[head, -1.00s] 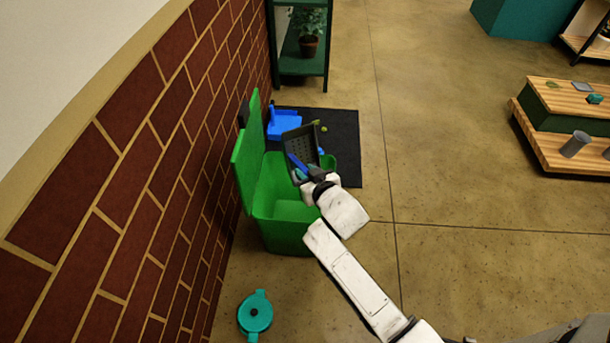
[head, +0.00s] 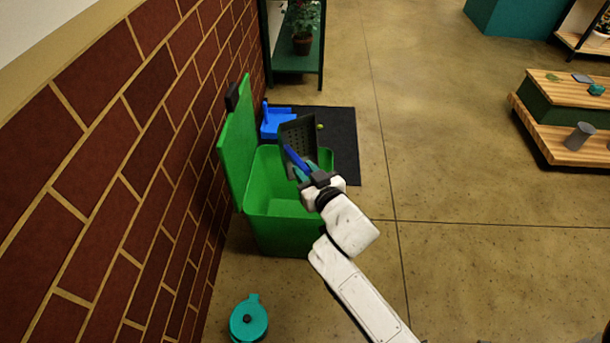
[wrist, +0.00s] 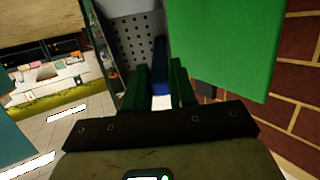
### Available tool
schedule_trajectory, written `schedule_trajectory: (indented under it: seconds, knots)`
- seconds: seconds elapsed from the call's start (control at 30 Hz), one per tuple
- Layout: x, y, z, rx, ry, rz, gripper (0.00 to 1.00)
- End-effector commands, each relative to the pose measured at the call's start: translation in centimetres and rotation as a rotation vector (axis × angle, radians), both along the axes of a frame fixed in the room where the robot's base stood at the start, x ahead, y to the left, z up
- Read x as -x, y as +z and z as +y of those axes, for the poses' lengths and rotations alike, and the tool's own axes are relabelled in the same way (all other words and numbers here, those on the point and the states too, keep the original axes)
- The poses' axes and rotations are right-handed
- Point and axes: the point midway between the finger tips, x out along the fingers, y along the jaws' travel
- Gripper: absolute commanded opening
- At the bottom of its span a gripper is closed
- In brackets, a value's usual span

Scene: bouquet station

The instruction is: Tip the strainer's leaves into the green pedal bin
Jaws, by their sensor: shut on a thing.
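The strainer (head: 299,133) is a dark grey perforated scoop with a blue handle (head: 294,158). My gripper (head: 306,174) is shut on this handle and holds the strainer tilted steeply over the far right part of the green pedal bin (head: 283,235). The bin's lid (head: 237,140) stands open by the brick wall. In the wrist view the strainer's perforated face (wrist: 138,40) and the blue handle (wrist: 160,65) show beyond the fingers (wrist: 160,88). I see no leaves in the strainer. A small green bit (head: 320,127) lies on the dark mat.
The brick wall (head: 120,180) runs close along the left of the bin. A blue dustpan-like object (head: 277,122) sits on the dark mat (head: 343,145) behind it.

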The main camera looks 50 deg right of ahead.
Motion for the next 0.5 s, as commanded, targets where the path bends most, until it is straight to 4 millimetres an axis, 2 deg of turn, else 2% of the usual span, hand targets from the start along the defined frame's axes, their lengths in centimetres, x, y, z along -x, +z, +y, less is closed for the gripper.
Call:
schedule_trajectory:
  seconds: [0.03, 0.5]
  knots:
    - [0.09, -0.56, 0.04, 0.003, 0.0, -0.008, 0.0]
    - [0.87, -1.42, 0.31, 0.032, -0.001, -0.081, 0.0]
